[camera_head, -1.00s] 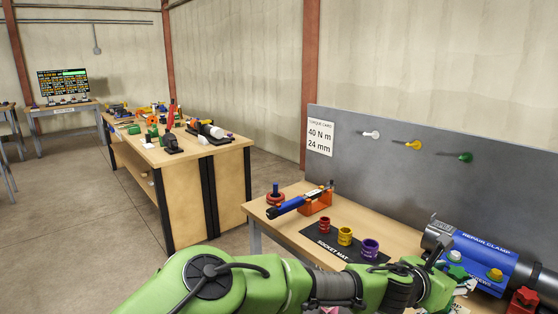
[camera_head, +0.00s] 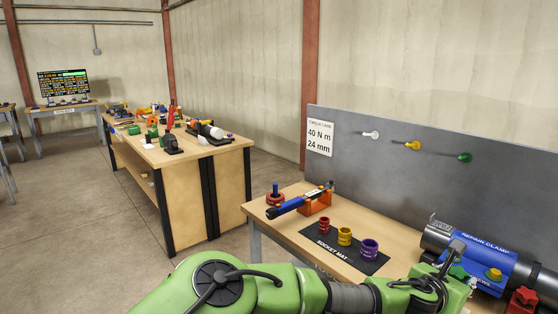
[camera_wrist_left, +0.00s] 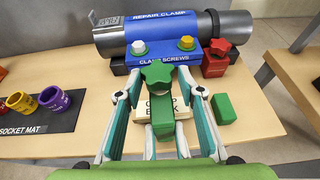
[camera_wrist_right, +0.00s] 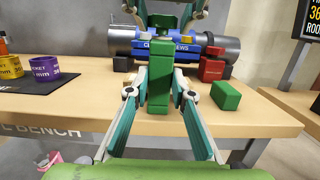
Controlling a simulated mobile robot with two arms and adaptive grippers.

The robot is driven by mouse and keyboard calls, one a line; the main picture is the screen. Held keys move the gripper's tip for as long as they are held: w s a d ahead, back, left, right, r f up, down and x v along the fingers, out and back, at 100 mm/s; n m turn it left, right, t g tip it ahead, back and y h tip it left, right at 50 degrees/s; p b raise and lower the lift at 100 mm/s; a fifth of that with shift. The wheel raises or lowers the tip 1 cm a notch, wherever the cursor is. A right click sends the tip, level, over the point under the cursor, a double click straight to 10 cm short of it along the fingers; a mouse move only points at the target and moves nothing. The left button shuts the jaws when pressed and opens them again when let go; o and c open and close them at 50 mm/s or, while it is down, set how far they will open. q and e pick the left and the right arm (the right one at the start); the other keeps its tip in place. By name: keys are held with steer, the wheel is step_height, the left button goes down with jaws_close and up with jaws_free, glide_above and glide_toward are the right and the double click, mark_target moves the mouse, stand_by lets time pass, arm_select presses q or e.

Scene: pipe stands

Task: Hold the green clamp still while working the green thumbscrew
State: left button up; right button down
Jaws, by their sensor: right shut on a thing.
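The green clamp (camera_wrist_right: 160,85) stands upright as a green column in the right wrist view. My right gripper (camera_wrist_right: 161,88) is shut on it, one finger on each side. The green star-shaped thumbscrew (camera_wrist_left: 157,75) sits on top of the clamp. My left gripper (camera_wrist_left: 160,82) is open, with its fingers on either side of the thumbscrew and small gaps showing. In the head view the left gripper (camera_head: 450,275) is at the lower right, in front of the blue repair clamp, and its own wrist hides much of it. My right gripper does not show there.
The blue repair clamp (camera_wrist_left: 160,40) on a grey pipe lies behind, with white and yellow screws. A red block with a knob (camera_wrist_left: 216,58) and a loose green block (camera_wrist_left: 223,109) are to the right. The socket mat (camera_head: 338,248) with several sockets is to the left.

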mark_target(455, 276)
arm_select(q)
steer(key=shift+w, duration=0.1)
steer(key=shift+r, duration=3)
steer(key=shift+a, duration=0.15)
steer(key=v, duration=1.2)
arm_select(e)
steer(key=c, duration=1.7)
jaws_free()
